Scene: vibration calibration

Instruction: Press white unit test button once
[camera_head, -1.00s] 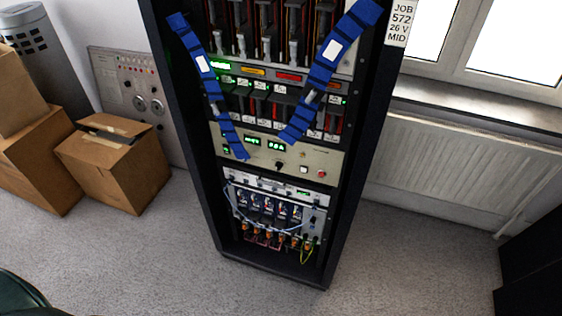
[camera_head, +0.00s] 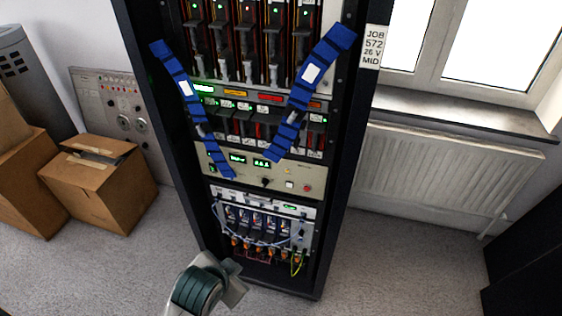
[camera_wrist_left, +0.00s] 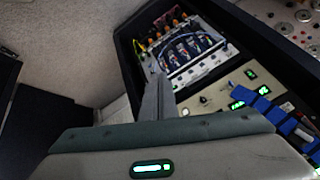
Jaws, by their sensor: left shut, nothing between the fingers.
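A beige panel (camera_head: 218,163) in the black rack carries green displays, a dark knob, a small white button (camera_head: 289,184) and a red button (camera_head: 307,188). A slim white unit (camera_head: 262,202) with a small green display sits just below it. My left gripper (camera_head: 234,271) is low in front of the rack in the head view, below and left of the buttons and apart from them. In the left wrist view its fingers (camera_wrist_left: 158,88) are shut and empty, pointing at the rack. The white button (camera_wrist_left: 185,111) shows beside them there. My right gripper is out of view.
Two blue segmented straps (camera_head: 319,67) (camera_head: 186,89) hang across the rack front. Several wires cross the lower bay (camera_head: 262,231). Cardboard boxes (camera_head: 98,185) and a grey panel (camera_head: 112,103) stand left. A radiator (camera_head: 440,175) is at right. Carpet in front is clear.

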